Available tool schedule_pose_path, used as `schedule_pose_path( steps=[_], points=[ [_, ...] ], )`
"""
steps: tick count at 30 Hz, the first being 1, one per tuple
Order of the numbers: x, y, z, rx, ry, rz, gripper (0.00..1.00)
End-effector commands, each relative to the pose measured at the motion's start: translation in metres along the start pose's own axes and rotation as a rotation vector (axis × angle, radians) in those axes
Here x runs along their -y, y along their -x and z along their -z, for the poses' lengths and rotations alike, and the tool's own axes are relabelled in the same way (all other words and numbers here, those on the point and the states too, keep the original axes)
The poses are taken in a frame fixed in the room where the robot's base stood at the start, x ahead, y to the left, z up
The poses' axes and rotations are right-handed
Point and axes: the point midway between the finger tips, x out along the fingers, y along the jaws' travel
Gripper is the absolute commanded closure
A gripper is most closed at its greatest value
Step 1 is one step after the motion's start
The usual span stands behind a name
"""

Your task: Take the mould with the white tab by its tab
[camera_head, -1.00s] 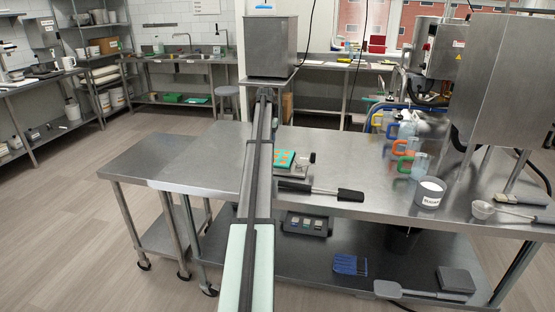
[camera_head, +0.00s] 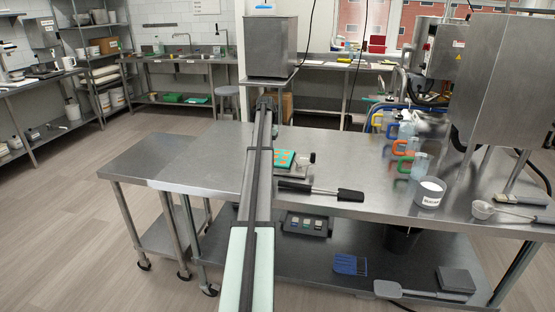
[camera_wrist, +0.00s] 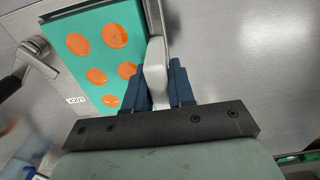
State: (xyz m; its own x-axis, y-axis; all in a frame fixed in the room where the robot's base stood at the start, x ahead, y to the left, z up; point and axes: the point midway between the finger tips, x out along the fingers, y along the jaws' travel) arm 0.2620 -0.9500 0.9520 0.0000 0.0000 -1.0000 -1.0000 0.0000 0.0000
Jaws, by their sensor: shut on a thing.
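The teal mould (camera_wrist: 88,35) with several round orange fills lies at the upper left of the wrist view. Its white tab (camera_wrist: 155,72) stands at its right edge. My gripper (camera_wrist: 158,85) has its two blue fingers on either side of the tab, shut on it. In the head view the mould (camera_head: 284,158) shows just right of my arm, at a grey plate-like stand (camera_head: 295,173) on the steel table. My gripper and the tab are hidden there behind my arm.
A dark-handled tool (camera_head: 320,190) lies in front of the stand. A metal knob (camera_wrist: 35,47) is close left of the mould. The table's left part is clear.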

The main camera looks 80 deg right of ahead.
Motion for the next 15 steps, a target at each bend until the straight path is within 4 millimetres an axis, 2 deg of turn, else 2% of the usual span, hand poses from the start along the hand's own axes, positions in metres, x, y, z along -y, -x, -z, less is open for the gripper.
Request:
schedule_pose_path(
  steps=[1, 5, 15],
  points=[
    [0.0, 0.0001, 0.0, 0.0, 0.0, 0.0, 0.89],
    [0.0, 0.0001, 0.0, 0.0, 0.0, 0.0, 1.0],
    [0.0, 0.0004, 0.0, 0.0, 0.0, 0.0, 1.0]
  ],
)
